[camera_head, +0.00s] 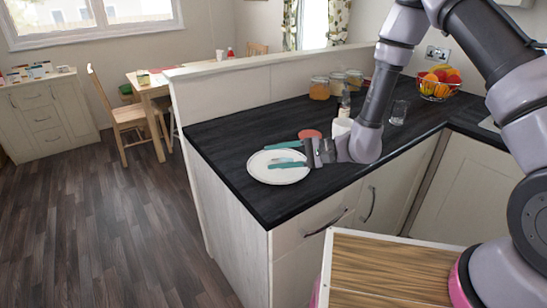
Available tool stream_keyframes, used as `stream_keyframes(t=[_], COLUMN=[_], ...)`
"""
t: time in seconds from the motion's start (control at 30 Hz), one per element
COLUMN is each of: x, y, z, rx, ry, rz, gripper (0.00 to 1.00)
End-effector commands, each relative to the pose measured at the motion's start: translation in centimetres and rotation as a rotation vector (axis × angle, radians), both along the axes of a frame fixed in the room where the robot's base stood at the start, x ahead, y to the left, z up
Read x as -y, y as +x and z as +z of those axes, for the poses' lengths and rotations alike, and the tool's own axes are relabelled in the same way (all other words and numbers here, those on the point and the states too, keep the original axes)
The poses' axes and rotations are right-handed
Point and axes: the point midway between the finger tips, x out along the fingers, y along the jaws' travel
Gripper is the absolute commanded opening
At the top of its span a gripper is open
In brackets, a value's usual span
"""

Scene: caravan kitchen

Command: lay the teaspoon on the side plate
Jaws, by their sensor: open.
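The white side plate (270,178) lies on the dark worktop near its left front corner. My gripper (283,155) reaches in from the right, with its two teal fingers apart and above the plate. A small pale, greyish shape (283,160) shows between the fingers, over the plate. It may be the teaspoon, but it is too small to tell surely, or to tell whether it touches the plate. My gripper's wrist and forearm hide part of the worktop to the right of the plate.
A red round item (310,134) and a white mug (342,127) stand close behind my gripper. Jars (320,89), a glass (398,112) and a fruit basket (438,87) stand farther back. The worktop left of the jars (240,125) is clear.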

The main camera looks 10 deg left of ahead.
Motion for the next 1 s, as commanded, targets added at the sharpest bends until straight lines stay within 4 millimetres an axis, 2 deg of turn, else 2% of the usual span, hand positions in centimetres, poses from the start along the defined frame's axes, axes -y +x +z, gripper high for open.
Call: stream_keyframes(t=[0.3,0.5,0.67,1.0], x=[6.1,8.8,9.5,9.5], y=[1.1,1.5,1.6,1.5], z=[1.2,1.7,1.9,1.9], rx=[0.000,0.000,0.000,0.000], ry=[0.000,-0.001,0.000,0.000], rz=[-0.005,-0.004,-0.001,-0.001], gripper=[0.51,0.51,0.51,0.51])
